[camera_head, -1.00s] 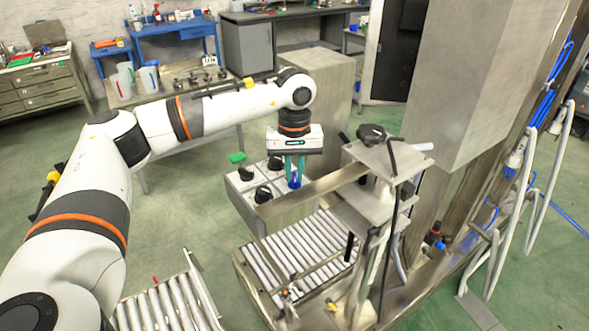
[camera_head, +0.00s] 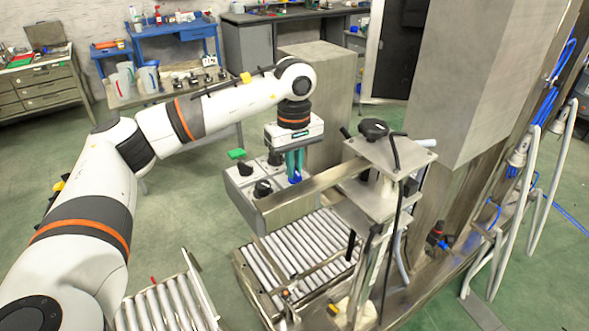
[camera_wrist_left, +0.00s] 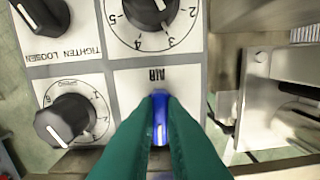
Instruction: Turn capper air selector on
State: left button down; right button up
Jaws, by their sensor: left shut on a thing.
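The capper air selector is a small blue knob (camera_wrist_left: 160,118) below the upside-down label "AIR" on the grey and white control panel (camera_wrist_left: 125,85) in the left wrist view. My left gripper (camera_wrist_left: 160,112) has green fingers that are shut on the blue knob, one on each side. In the head view the same gripper (camera_head: 295,180) points down onto the right part of the control box (camera_head: 235,190), and blue shows at its fingertips. The fingers hide part of the knob. My right gripper is not in view.
Black dials (camera_wrist_left: 148,14) and a tighten/loosen knob (camera_wrist_left: 40,14) share the panel. A green button (camera_head: 236,154) is at its far left edge. A metal post with a plate (camera_head: 390,160) stands close on the right. A roller conveyor (camera_head: 290,265) runs below.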

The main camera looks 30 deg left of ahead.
pick_arm(q)
jog(key=n+b, duration=0.1)
jog(key=n, duration=0.2)
jog(key=shift+n, duration=0.3)
jog(key=shift+s+r+n+b, duration=0.1)
jog(key=shift+n+b, duration=0.3)
jog(key=shift+n, duration=1.3)
jog(key=c, duration=1.5)
grip_release()
notch_tip(320, 180, up, 4)
jog(key=shift+r+b, duration=0.2)
jog(key=shift+b, duration=0.45)
notch_tip(320, 180, up, 8)
jog(key=p, duration=0.1)
jog(key=shift+f, duration=0.2)
